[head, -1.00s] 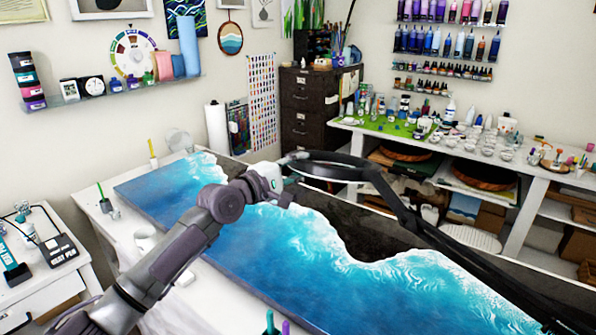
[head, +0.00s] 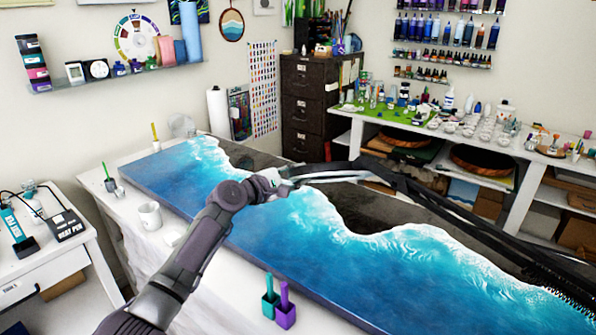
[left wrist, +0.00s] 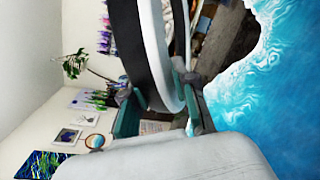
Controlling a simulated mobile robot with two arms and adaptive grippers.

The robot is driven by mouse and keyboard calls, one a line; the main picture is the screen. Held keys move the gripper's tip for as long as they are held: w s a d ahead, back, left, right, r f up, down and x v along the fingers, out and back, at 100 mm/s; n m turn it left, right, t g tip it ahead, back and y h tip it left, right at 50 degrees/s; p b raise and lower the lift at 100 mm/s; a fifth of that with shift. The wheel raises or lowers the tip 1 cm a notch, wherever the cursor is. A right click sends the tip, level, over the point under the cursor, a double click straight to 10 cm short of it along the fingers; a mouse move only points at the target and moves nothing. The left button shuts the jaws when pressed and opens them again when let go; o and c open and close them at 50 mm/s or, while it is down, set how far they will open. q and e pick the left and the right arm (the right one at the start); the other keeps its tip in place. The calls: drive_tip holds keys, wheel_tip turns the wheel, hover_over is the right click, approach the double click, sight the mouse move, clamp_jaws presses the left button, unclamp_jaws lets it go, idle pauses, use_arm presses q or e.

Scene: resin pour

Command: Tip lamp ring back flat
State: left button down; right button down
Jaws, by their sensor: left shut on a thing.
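The lamp ring (head: 332,170) is a dark ring with a white inner band, seen almost edge-on above the far side of the blue resin panel (head: 345,265). It hangs on a black jointed lamp arm (head: 440,204) coming from the right. My left gripper (head: 287,180) is shut on the left edge of the ring. In the left wrist view the ring (left wrist: 158,45) passes between the fingers of the gripper (left wrist: 163,112). Its far part runs out of that picture. My right gripper is not in view.
A white mug (head: 149,215) and teal (head: 270,297) and purple (head: 286,305) holders stand on the white table near my left arm. A dark cabinet (head: 305,105) and a crowded white shelf bench (head: 530,152) stand behind. The air above the panel's left end looks clear.

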use_arm(q)
drive_tip(key=c, duration=0.9)
unclamp_jaws()
drive_tip(key=v, duration=1.2)
drive_tip(key=shift+f, duration=0.15)
